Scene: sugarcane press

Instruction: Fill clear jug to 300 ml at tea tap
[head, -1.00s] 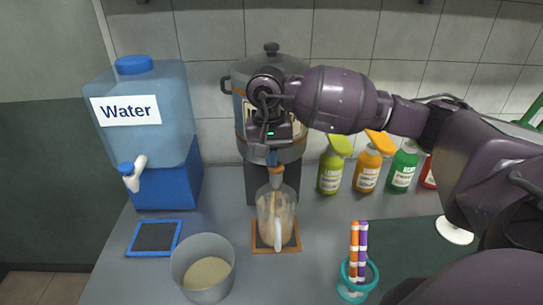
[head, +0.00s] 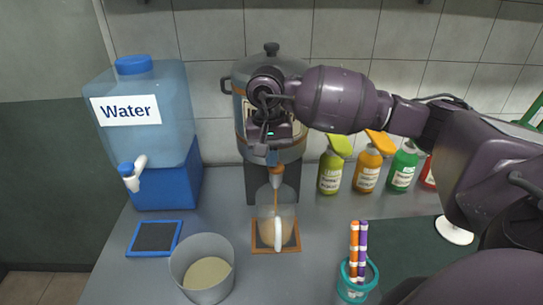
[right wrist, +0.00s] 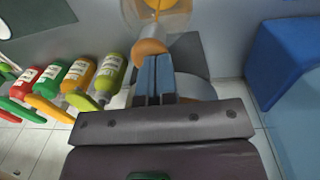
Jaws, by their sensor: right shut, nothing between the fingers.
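The clear jug (head: 286,207) stands upright under the tea tap (head: 277,172) on a brown-framed mat (head: 262,247), its pale handle toward me. Tan tea (head: 267,232) fills its lower part, and a thin brown stream shows above it. No volume marks are readable. The tap belongs to the grey tea urn (head: 291,68), which my right arm partly hides. My right gripper (head: 272,158) is shut and empty, fingers down at the tap's top. In the right wrist view, its blue fingertips (right wrist: 155,66) are beside the orange tap (right wrist: 150,47), apparently touching; the jug (right wrist: 178,20) lies beyond. My left gripper is not in view.
A water dispenser (head: 185,110) and blue-framed mat (head: 154,237) stand left. A grey pot (head: 184,257) with pale contents sits front left. A teal cup (head: 350,289) of markers is front right. Several bottles (head: 331,174) line the wall at right.

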